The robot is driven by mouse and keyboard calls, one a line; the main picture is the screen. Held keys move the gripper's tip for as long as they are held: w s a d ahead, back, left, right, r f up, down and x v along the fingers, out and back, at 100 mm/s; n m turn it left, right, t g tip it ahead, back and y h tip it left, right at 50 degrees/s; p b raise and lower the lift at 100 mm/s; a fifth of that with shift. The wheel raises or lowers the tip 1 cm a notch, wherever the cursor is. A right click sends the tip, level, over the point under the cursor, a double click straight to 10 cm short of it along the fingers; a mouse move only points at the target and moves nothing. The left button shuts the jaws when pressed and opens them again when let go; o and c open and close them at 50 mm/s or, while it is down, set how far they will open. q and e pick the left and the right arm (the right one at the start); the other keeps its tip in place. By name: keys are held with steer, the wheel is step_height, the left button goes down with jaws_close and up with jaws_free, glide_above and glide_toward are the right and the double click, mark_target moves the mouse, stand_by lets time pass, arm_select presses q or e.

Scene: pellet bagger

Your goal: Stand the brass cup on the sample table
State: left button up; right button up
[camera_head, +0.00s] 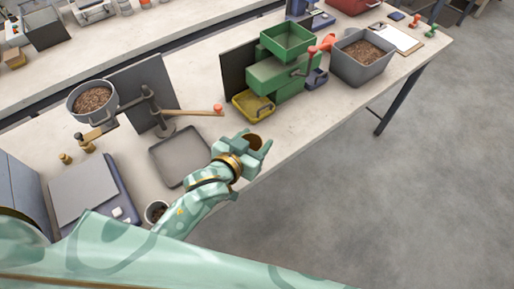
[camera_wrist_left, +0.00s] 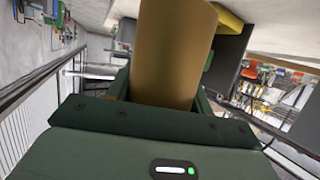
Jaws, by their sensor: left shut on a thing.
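My left gripper (camera_head: 258,146) is shut on the brass cup (camera_head: 254,141). It holds the cup by the front edge of the long pale table (camera_head: 275,137). In the head view, only the cup's round brownish end shows between the fingers. My right gripper is not in view.
A grey square tray (camera_head: 160,163) lies left of my gripper. Behind stand a lever stand (camera_head: 160,108), a pellet bowl (camera_head: 72,105) and a green machine (camera_head: 272,77) with a yellow tray (camera_head: 241,107). A grey pellet bin (camera_head: 355,74) stands right. Bare tabletop lies between.

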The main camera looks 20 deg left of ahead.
mark_target(256, 146)
arm_select(q)
steer(key=w+f, duration=0.1)
steer(key=w+f+b, duration=0.1)
steer(key=f, duration=0.1)
steer(key=w+f, duration=0.2)
steer(key=shift+a+f+b, duration=0.25)
steer(key=shift+a+b, duration=0.1)
steer(key=f, duration=0.1)
steer(key=f+b, duration=0.1)
steer(key=f, duration=0.1)
steer(key=shift+w+f+b, duration=0.2)
steer(key=shift+f+b, duration=0.1)
steer(key=shift+r, duration=0.15)
steer(key=o, duration=1)
steer(key=p+v, duration=0.2)
steer(key=v, duration=1)
steer(key=shift+p, duration=0.35)
